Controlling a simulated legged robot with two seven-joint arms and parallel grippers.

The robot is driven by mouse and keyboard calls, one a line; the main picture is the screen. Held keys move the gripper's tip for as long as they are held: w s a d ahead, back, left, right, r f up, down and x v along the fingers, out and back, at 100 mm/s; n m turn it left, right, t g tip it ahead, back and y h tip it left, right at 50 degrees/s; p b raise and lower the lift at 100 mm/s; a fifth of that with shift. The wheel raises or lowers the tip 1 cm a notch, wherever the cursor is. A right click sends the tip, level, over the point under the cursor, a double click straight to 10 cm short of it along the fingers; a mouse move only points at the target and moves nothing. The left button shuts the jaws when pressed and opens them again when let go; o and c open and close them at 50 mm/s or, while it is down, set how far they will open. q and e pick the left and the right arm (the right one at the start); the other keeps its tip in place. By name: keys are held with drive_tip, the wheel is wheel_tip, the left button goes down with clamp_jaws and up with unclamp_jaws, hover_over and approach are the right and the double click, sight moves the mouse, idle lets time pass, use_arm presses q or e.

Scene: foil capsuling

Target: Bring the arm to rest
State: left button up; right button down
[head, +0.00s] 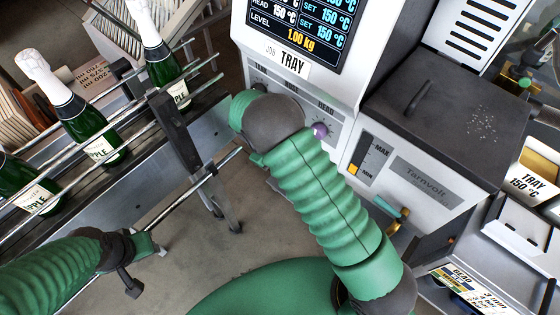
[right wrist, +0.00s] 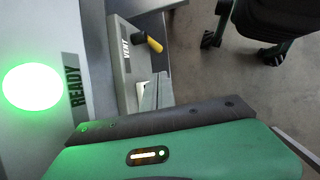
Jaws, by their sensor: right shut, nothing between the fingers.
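My right arm reaches up from the lower right in the head view and bends in front of the grey machine (head: 335,150); its gripper is hidden there. In the right wrist view the slim grey fingers of my right gripper (right wrist: 158,90) are shut with nothing between them. They overlap the panel near a yellow-tipped lever (right wrist: 152,43) marked VENT; whether they touch it I cannot tell. My left arm comes in at the lower left. The end of it, at my left gripper (head: 148,246), is foreshortened and its fingers are not clear.
Green bottles (head: 85,118) with white tops stand between metal rails (head: 140,78) at the left. A dark-lidded box (head: 445,115) marked Tarnvolt is at the right. A lit green READY lamp (right wrist: 32,86) and a chair (right wrist: 275,25) over open floor show in the right wrist view.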

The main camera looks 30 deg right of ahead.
drive_tip(key=shift+v, duration=1.35)
